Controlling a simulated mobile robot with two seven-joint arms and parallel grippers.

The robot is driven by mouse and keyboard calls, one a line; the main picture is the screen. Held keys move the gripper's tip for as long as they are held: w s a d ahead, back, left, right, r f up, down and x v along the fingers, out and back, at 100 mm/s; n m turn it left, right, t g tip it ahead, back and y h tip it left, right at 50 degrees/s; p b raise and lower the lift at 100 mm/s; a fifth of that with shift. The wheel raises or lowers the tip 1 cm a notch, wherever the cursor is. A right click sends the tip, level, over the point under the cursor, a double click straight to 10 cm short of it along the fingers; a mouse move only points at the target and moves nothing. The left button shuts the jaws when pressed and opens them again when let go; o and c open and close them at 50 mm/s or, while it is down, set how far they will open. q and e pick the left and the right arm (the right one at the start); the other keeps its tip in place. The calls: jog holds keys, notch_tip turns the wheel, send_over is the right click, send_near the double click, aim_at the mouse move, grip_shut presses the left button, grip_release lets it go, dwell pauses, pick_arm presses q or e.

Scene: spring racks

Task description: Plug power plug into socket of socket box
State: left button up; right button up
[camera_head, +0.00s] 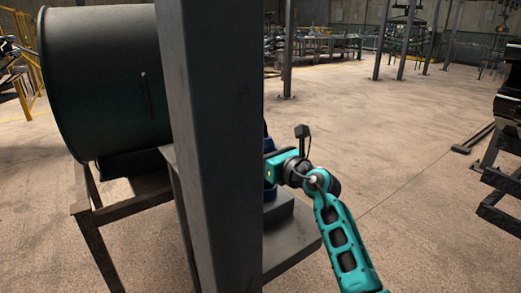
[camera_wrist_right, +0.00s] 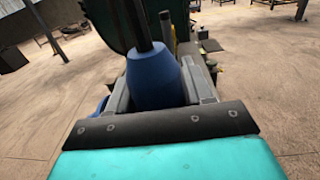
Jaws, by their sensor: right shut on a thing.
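The blue power plug (camera_wrist_right: 152,82) sits between the grey fingers of my right gripper (camera_wrist_right: 158,88) in the right wrist view. The fingers are shut on it, and a black cable or stem rises from its narrow end. In the head view my right gripper (camera_head: 272,167) is partly hidden by a thick grey post. My left gripper is not in view.
The grey post (camera_head: 212,150) stands close in front, left of my right arm. A dark green drum (camera_head: 100,75) rests on a metal stand (camera_head: 122,208) at the left. A grey stepped base (camera_head: 290,237) is below my gripper. The floor at the right (camera_head: 430,170) is largely open.

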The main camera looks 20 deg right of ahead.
jog(key=shift+r+p, duration=0.1)
jog(key=shift+p, duration=0.45)
dwell(0.9)
jog(key=shift+f+b, duration=1.65)
jog(key=shift+f, duration=0.75)
jog(key=o, duration=1.2)
jog(key=shift+a+f, duration=0.15)
